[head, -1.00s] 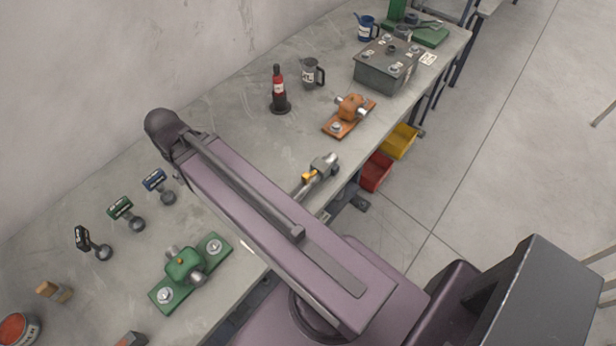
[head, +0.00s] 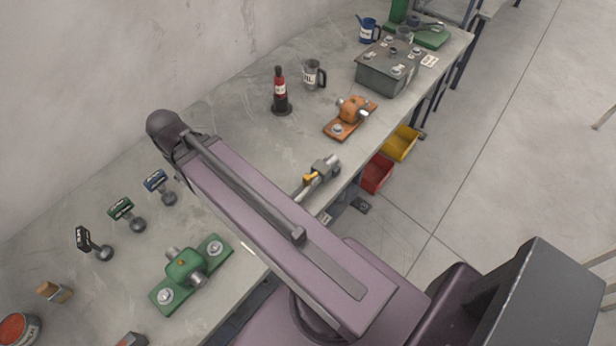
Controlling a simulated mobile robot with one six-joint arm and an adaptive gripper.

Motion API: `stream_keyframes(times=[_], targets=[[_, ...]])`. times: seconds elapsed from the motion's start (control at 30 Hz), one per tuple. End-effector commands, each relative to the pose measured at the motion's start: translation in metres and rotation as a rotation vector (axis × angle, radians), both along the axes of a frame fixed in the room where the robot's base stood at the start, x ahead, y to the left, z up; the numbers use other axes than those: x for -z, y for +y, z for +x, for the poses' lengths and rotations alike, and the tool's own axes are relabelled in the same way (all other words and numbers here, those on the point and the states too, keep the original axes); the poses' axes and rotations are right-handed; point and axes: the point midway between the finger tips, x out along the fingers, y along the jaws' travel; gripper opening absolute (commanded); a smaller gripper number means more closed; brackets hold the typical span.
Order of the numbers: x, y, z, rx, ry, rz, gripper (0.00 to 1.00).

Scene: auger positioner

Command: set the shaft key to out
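A grey metal shaft-like piece (head: 325,167) lies near the front edge of the bench, just right of my arm. A small yellow part (head: 310,178) sits on its near end. It may be the shaft key, but it is too small to tell its setting. My arm crosses the picture in front of the bench and hides part of the bench around the piece's lower left end. My gripper is not in view.
A green bearing block (head: 187,264) and several small labelled stands (head: 125,211) are on the left of the bench (head: 225,110). An orange bearing block (head: 352,112), a red bottle (head: 280,90), a mug (head: 313,74) and a grey box (head: 385,72) stand farther right. Red (head: 377,173) and yellow bins (head: 401,143) hang below the edge.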

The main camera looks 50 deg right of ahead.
Motion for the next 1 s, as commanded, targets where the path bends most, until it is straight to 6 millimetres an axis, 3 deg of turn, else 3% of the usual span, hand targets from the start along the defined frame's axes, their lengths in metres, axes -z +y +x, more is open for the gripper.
stream_keyframes(times=[0.6, 1.0], targets=[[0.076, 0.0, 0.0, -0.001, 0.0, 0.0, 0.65], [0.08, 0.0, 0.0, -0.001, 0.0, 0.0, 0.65]])
